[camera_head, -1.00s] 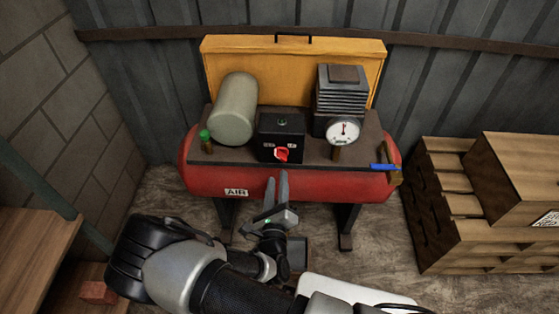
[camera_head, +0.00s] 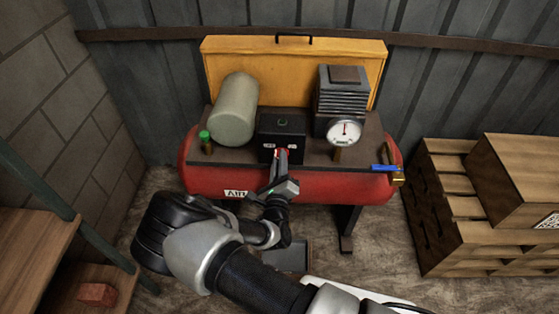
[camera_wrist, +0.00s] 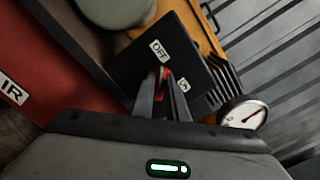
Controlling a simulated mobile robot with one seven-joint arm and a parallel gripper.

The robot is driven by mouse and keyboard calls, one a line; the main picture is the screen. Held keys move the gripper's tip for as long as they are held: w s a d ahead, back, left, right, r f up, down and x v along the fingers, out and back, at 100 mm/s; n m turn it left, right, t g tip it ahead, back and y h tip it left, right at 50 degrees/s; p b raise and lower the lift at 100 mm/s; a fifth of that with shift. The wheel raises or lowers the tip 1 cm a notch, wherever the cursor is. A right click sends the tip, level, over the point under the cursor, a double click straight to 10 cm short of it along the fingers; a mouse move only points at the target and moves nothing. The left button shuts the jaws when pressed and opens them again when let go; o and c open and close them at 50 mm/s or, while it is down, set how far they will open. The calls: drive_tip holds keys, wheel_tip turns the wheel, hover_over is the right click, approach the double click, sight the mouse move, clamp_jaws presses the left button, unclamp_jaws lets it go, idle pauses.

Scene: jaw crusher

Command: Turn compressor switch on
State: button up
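The red compressor switch knob (camera_wrist: 161,73) sits on the front of a black control box (camera_head: 283,127) with white labels; one reads OFF in the wrist view. My gripper (camera_head: 282,154) is at the front of the box, with its fingertips at the knob. In the wrist view my gripper (camera_wrist: 162,78) has a finger on either side of the knob, with red showing between them and beside the right finger. The fingers hide much of the knob. Whether they press on it cannot be told.
The red tank (camera_head: 330,184) lies below the box. A pressure gauge (camera_head: 345,130) and finned motor (camera_head: 341,95) stand right of it; a grey cylinder (camera_head: 235,108) and green cap (camera_head: 204,135) stand left. A blue-handled valve (camera_head: 384,168) and pallets (camera_head: 445,200) are farther right.

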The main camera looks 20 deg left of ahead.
clamp_jaws()
drive_tip(key=shift+d+m+p, duration=0.2)
drive_tip(key=shift+m+p, duration=1.3)
drive_tip(key=shift+m, duration=3)
drive_tip(key=shift+d+m+p, duration=0.2)
drive_tip(key=shift+m+p, duration=1.25)
drive_tip(key=shift+m, duration=3.05)
drive_tip(key=o, duration=0.6)
unclamp_jaws()
drive_tip(key=shift+c, duration=0.2)
